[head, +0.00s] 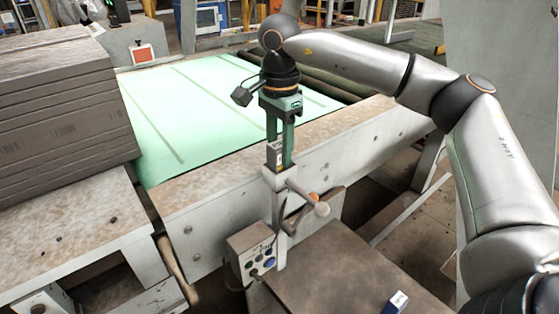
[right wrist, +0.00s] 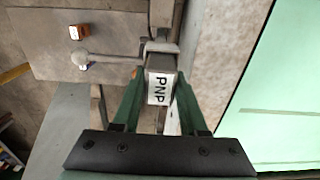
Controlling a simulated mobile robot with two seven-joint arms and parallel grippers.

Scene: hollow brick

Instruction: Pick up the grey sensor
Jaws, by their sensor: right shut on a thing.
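The grey sensor (head: 275,157) is a small box with a light label. In the right wrist view the sensor (right wrist: 153,90) shows its "PNP" label between the green fingers. My right gripper (head: 280,150) points down and is shut on it; the gripper also shows in the right wrist view (right wrist: 158,85). The sensor is at the top of a pale metal bracket (head: 280,182) on the machine's side; I cannot tell whether they touch. My left gripper is not in view.
Stacked boards (head: 60,110) stand left of the green belt (head: 200,100).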

